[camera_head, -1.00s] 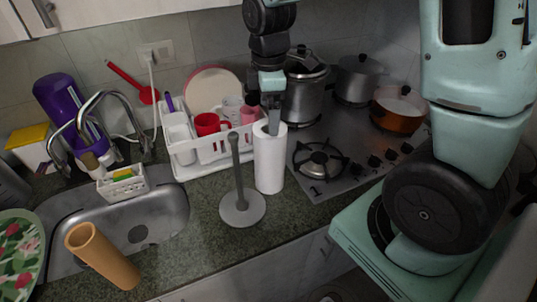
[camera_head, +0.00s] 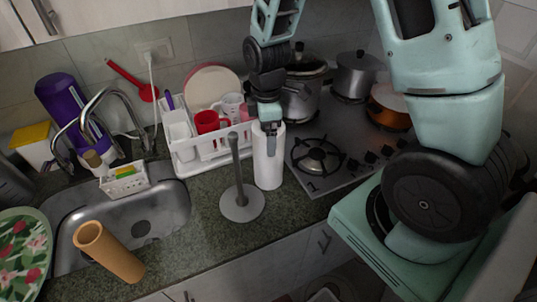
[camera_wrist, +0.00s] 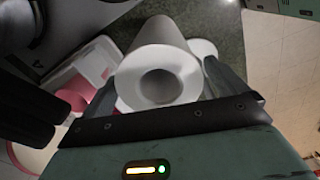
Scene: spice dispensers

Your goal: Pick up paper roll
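The white paper roll (camera_head: 267,168) stands upright on the dark counter between the grey holder and the stove. In the wrist view, its round end (camera_wrist: 186,88) with the open core faces the camera. My gripper (camera_head: 271,143) is at the top of the roll. In the wrist view, my gripper's fingers (camera_wrist: 160,82) are spread, one on each side of the roll. I cannot tell whether either finger touches it. The roll's far end is hidden in the wrist view.
A grey upright holder (camera_head: 241,205) stands just left of the roll. A white dish rack (camera_head: 205,155) with cups is behind it. The stove (camera_head: 325,170) with pots is to the right. The sink (camera_head: 150,215) and a brown tube (camera_head: 108,252) are to the left.

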